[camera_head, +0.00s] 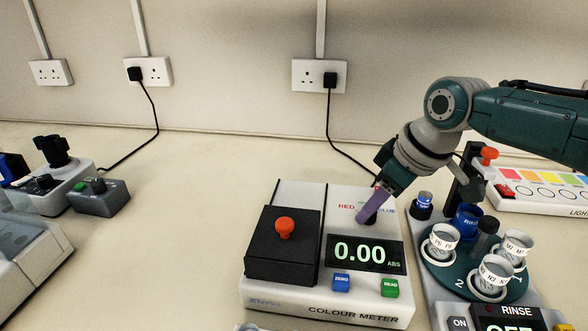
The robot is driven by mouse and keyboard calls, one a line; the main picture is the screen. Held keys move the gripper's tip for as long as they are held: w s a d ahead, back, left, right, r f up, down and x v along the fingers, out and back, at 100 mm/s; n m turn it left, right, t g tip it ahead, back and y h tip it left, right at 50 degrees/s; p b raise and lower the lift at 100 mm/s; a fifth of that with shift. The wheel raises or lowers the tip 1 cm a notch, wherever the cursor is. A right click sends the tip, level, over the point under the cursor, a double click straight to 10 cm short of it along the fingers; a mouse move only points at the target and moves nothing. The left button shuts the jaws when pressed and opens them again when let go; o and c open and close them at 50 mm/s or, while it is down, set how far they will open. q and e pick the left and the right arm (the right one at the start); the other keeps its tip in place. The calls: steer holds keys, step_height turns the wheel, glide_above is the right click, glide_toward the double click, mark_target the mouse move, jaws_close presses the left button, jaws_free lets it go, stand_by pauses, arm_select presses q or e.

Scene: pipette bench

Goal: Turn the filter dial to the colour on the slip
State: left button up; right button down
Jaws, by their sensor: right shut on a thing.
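The colour meter (262,298) stands on the bench at the centre, its display (364,254) reading 0.00 ABS. Its dark filter dial (367,222) sits above the display, mostly hidden by my gripper. The word RED shows left of the dial and BLUE shows to its right, partly covered; a fainter label between them is hard to read. My right gripper (371,207) comes down from the upper right, tilted, with its purple fingers shut on the dial. The dial's pointer is hidden. I cannot make out a colour slip. My left gripper is not in view.
A black box with an orange knob (285,228) covers the meter's left side. A rinse unit (435,300) with several labelled cups stands close on the right. A light box (530,203) is behind it. Other devices stand far left; the bench between is clear.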

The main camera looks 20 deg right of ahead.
steer(key=n+b, duration=0.1)
steer(key=n+y+b, duration=0.1)
steer(key=n+b, duration=0.1)
steer(key=shift+w+d+f+n+g, duration=0.1)
steer(key=shift+f+n+g, duration=0.1)
steer(key=shift+n+g, duration=0.1)
steer(key=shift+r+n+y+b, duration=0.15)
steer(key=shift+n+y+b, duration=0.15)
steer(key=shift+n+b, duration=0.35)
steer(key=c, duration=0.6)
jaws_free()
steer(key=shift+r, duration=0.1)
